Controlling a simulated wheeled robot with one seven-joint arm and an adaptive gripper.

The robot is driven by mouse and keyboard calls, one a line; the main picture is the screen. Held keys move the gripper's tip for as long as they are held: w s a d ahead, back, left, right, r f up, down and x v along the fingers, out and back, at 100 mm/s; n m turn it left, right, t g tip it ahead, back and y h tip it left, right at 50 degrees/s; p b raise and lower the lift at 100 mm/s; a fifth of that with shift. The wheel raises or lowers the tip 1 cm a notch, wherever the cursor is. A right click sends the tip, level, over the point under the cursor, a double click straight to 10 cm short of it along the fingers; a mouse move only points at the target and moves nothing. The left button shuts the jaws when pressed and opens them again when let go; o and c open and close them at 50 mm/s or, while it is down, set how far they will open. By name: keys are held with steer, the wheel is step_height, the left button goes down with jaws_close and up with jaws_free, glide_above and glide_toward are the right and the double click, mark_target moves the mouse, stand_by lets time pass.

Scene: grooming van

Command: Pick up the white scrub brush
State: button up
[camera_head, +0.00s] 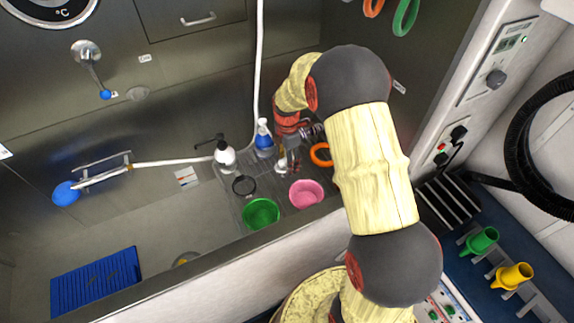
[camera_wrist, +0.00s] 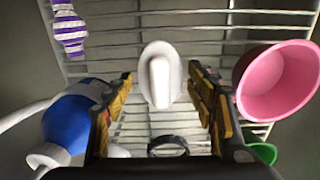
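The white scrub brush (camera_wrist: 160,76) lies on the wire rack (camera_wrist: 206,37) in the wrist view, an oval base with a raised handle on top. My gripper (camera_wrist: 164,88) is open, with one yellow-and-black finger on each side of the brush and a gap on both sides. I cannot tell the height of the fingertips above the rack. In the head view my gripper (camera_head: 288,158) points down over the rack, and the brush there is too small and covered to make out surely.
A blue bottle (camera_wrist: 66,122) stands left of my gripper, and a pink bowl (camera_wrist: 278,80) close on the right. A green bowl (camera_head: 261,213), an orange ring (camera_head: 321,154), a dark ring (camera_head: 244,185) and a white bottle (camera_head: 224,156) are also near. A purple-striped object (camera_wrist: 69,30) lies at upper left.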

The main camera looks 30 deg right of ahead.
steer(key=c, duration=1)
steer(key=shift+o, duration=0.2)
steer(key=shift+r, duration=0.6)
step_height(320, 180, up, 2)
steer(key=shift+r+p, duration=0.15)
steer(key=shift+p, duration=0.35)
steer(key=s+a+r+p, duration=0.3)
steer(key=s+r, duration=0.6)
steer(key=s, duration=0.4)
steer(key=shift+s+a+r+p, duration=0.25)
steer(key=shift+s+a+p, duration=0.05)
steer(key=shift+a+p, duration=0.05)
